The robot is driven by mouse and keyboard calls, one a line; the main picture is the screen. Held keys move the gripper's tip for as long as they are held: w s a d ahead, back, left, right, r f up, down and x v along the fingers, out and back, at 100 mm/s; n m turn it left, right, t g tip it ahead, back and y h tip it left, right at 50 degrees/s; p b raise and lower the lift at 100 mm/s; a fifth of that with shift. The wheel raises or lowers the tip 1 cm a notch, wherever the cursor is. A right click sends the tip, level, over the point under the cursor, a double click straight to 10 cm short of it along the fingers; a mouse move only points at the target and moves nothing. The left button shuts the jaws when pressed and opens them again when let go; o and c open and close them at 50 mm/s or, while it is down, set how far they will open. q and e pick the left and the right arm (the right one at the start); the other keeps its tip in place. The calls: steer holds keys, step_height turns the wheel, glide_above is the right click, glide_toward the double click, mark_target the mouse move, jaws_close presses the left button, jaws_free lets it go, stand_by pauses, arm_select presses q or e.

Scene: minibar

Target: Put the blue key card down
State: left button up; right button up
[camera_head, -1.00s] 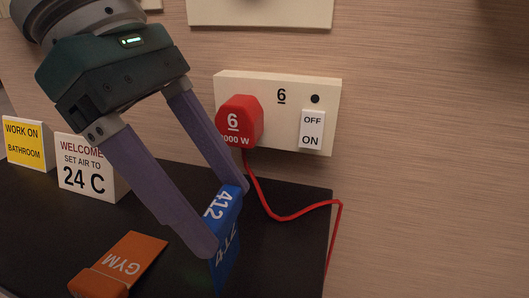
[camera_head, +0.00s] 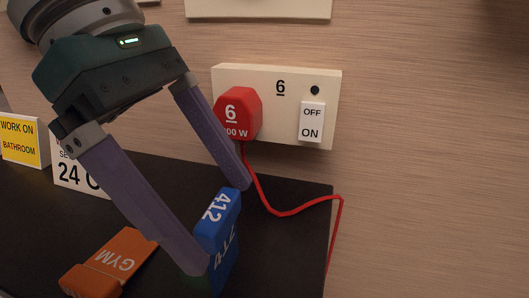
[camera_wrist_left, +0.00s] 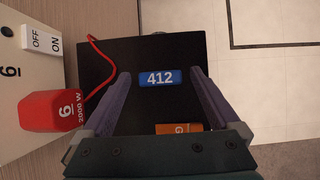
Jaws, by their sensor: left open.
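The blue key card (camera_head: 226,232), marked 412, stands upright on the dark counter (camera_head: 290,215) in the head view. It also shows in the left wrist view (camera_wrist_left: 160,78), lying between the lines of the two fingers. My left gripper (camera_head: 225,228) is open, with one finger on each side of the card and a gap visible beside it. In the left wrist view the fingertips (camera_wrist_left: 158,75) are wide apart. My right gripper is not in view.
An orange GYM card (camera_head: 110,262) lies left of the blue card. A yellow sign (camera_head: 20,140) and a white 24 C sign (camera_head: 75,178) stand at the left. A red plug (camera_head: 238,115) with a red cord sits in the wall socket panel (camera_head: 275,80), beside a switch (camera_head: 312,122).

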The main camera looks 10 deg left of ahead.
arm_select(q)
step_height(320, 180, up, 2)
steer(key=shift+a+p, duration=0.15)
steer(key=shift+p, duration=0.85)
steer(key=v, duration=1.1)
steer(key=shift+a, duration=0.15)
steer(key=shift+s, duration=0.1)
